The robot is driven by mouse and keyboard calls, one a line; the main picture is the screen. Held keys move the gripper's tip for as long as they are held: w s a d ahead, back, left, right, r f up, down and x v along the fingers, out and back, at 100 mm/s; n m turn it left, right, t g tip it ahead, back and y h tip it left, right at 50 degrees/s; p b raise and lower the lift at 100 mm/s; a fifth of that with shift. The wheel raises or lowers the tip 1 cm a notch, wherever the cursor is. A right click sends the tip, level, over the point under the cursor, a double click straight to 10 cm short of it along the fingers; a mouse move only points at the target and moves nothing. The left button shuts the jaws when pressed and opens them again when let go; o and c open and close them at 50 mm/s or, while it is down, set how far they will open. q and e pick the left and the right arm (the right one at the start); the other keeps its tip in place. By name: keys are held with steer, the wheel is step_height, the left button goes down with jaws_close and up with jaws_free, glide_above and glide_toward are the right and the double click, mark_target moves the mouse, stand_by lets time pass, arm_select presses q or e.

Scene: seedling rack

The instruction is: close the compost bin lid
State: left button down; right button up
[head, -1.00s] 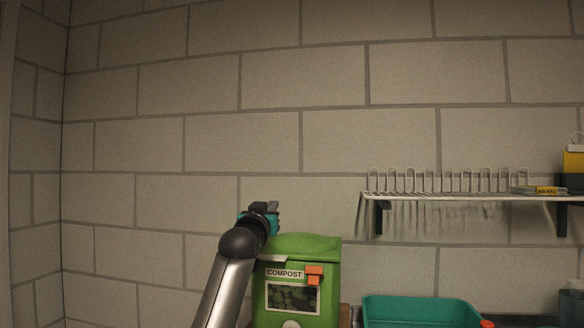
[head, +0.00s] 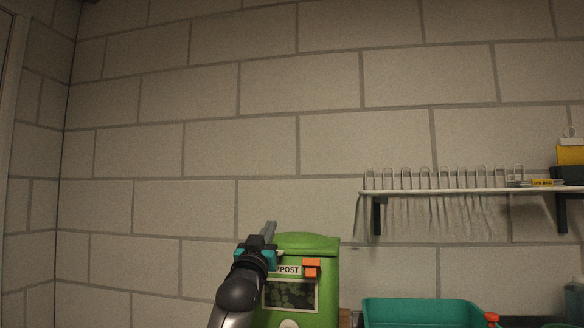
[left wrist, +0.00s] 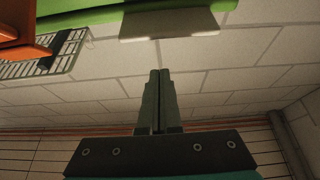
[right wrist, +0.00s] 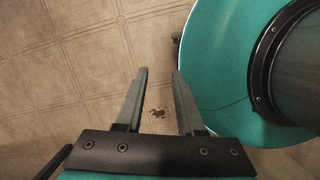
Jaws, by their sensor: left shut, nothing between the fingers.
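The green compost bin (head: 331,290) stands at the bottom middle of the head view, with a partly covered label and an orange latch (head: 312,267) on its front. Its green lid (head: 308,241) lies across the top and looks down on the body; any small gap cannot be made out. My left gripper (head: 270,229) is shut and empty at the lid's left front corner, hiding part of the label. In the left wrist view, a pale tab (left wrist: 170,23) on the green edge is beyond the fingertips, apart from them. My right gripper (right wrist: 160,72) is open and empty above the floor.
A teal tray (head: 420,311) is right of the bin, with a small red-orange item (head: 491,318) at its right end. A wall shelf (head: 450,190) with wire loops and a yellow box (head: 571,157) is higher right. The wall above the bin is bare.

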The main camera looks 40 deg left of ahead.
arm_select(q)
step_height(320, 180, down, 6)
steer(key=s+t+y+b, duration=0.1)
steer(key=b, duration=0.2)
steer(key=shift+s+f, duration=0.15)
steer(key=shift+f, duration=0.05)
arm_select(e)
steer(key=w+a+r+t, duration=0.2)
steer(key=w+r+t, duration=0.1)
steer(key=w, duration=0.4)
steer(key=w+a+r+t+y, duration=0.1)
steer(key=w+a+r+t, duration=0.1)
steer(key=w+r, duration=0.4)
steer(key=shift+w+a+r+t, duration=0.15)
steer(key=shift+w+a+t, duration=0.15)
steer(key=shift+w+t, duration=0.35)
